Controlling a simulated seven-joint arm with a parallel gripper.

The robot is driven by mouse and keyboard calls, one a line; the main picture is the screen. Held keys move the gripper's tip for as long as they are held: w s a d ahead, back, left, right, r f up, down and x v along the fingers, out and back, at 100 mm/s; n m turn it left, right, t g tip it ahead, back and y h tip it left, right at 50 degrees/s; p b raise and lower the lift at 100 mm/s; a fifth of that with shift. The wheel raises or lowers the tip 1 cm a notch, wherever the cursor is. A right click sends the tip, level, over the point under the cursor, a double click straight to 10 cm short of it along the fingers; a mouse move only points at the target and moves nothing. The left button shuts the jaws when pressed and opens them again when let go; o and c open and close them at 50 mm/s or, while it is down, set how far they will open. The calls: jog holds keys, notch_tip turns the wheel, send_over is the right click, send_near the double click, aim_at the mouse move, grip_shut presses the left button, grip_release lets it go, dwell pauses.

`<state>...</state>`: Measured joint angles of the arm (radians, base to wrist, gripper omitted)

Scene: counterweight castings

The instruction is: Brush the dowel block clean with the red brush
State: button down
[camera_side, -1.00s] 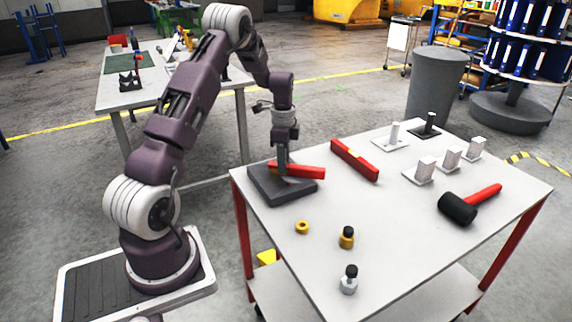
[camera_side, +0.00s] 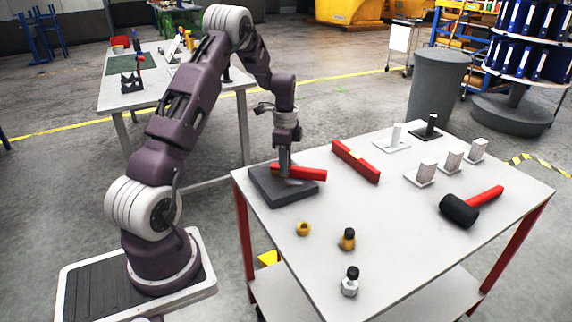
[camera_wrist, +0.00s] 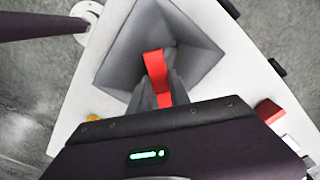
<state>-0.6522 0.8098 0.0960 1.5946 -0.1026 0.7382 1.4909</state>
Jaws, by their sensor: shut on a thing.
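My gripper (camera_side: 283,170) is shut on the red brush (camera_side: 312,174), low over a dark grey square tray (camera_side: 272,196) at the table's left corner. The brush points right in the side view. In the wrist view the brush (camera_wrist: 155,68) shows between the fingers, with the tray (camera_wrist: 120,60) beneath. Whether it touches the tray, I cannot tell; its bristles are hidden. A white block with an upright peg (camera_side: 395,133) and a dark block with a peg (camera_side: 432,122) stand at the back. I cannot tell which thing is the dowel block.
A red bar (camera_side: 355,160) lies right of the tray. Several pale castings (camera_side: 427,170) stand at right, behind a black-headed mallet (camera_side: 460,209). The table's middle is clear.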

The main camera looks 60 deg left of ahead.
jog(key=shift+d, duration=1.05)
jog(key=shift+a, duration=1.25)
jog(key=shift+s+d, duration=0.1)
jog(key=shift+d, duration=1.15)
jog(key=shift+a, duration=0.1)
jog(key=shift+a, duration=1.1)
jog(key=shift+d+f, duration=0.1)
jog(key=shift+d, duration=1.15)
notch_tip(320, 180, up, 6)
